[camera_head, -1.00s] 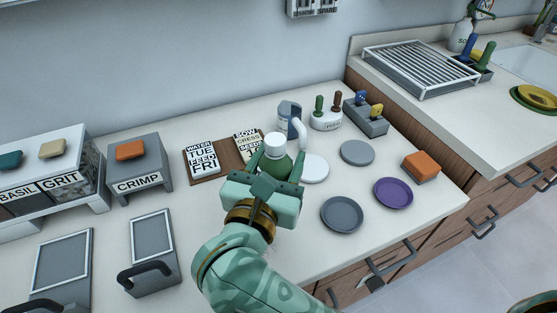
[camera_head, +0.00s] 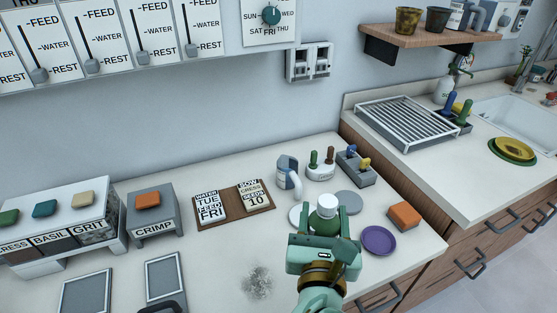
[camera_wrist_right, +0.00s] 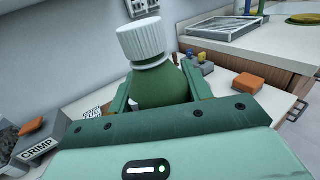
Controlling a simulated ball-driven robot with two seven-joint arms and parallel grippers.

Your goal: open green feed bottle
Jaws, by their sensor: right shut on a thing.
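The green feed bottle (camera_head: 323,224) has a ribbed white cap on its top. It is upright in the head view, with its lower part hidden by my gripper. In the right wrist view the green bottle (camera_wrist_right: 161,86) stands between the two fingers, with the white cap (camera_wrist_right: 143,40) on it. My right gripper (camera_head: 325,226) is shut on the bottle's body below the cap. Whether the bottle's base touches the counter is hidden. My left gripper is in neither view.
A white disc (camera_head: 296,215) shows left of the bottle. A grey plate (camera_head: 350,202), purple plate (camera_head: 379,240) and orange sponge (camera_head: 403,216) lie right. A grey-white jug (camera_head: 287,172) stands behind. A grey smudge (camera_head: 257,281) marks the clear counter at front left.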

